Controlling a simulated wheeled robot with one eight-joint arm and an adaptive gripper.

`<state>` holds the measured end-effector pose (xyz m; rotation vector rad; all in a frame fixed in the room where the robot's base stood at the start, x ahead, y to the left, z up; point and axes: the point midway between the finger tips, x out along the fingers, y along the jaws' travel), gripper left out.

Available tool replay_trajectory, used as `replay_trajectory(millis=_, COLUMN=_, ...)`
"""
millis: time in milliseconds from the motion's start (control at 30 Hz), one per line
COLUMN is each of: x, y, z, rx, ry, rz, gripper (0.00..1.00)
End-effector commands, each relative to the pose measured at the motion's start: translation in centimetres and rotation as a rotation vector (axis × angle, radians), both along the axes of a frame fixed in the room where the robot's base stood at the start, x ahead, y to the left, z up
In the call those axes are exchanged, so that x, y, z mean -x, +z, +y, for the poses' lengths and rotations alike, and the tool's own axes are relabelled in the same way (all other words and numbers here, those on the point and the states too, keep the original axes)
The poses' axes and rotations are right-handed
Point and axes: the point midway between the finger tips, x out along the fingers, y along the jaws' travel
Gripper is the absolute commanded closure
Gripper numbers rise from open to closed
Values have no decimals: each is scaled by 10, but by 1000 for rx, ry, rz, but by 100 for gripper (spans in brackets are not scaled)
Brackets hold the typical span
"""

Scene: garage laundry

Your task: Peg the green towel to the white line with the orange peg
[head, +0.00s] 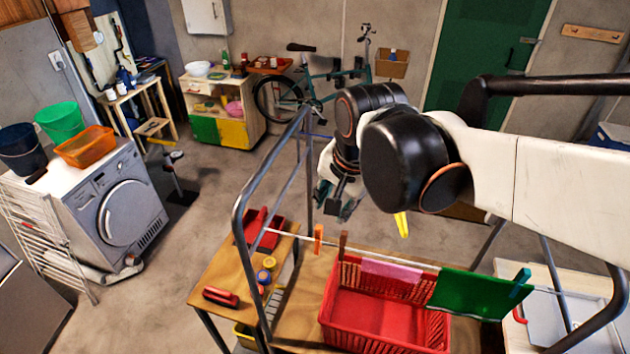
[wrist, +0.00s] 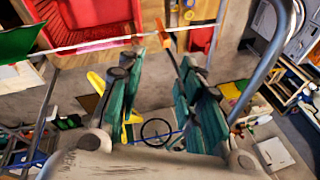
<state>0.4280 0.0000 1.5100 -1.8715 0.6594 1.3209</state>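The green towel (head: 470,293) hangs over the white line (head: 440,268) at the right; part of it shows in the wrist view (wrist: 15,45). A teal peg (head: 519,286) stands at its right end. The orange peg (head: 318,238) sits upright on the line's left part; it shows just beyond my fingertips in the wrist view (wrist: 165,33). My gripper (head: 337,207) points down above and behind the line, near the orange peg. Its teal fingers stand apart with nothing visible between them (wrist: 172,68). Whether a finger touches the peg, I cannot tell.
A brown peg (head: 342,245) and a pink cloth (head: 391,272) are on the line between the orange peg and towel. A red basket (head: 437,330) stands below. A grey metal frame (head: 241,215) rises at the left. A red box (head: 247,231) and tape rolls (head: 264,277) lie on the table.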

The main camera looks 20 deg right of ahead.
Motion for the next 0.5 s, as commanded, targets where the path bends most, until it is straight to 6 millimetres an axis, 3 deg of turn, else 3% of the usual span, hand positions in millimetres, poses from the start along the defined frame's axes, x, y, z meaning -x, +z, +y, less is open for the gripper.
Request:
replay_trajectory(millis=300, x=-58, y=-34, z=-1, rx=-178, ry=-710, rz=215, gripper=67)
replay_trajectory(millis=500, x=-81, y=-58, z=-1, rx=-209, ry=-1072, rz=302, gripper=67)
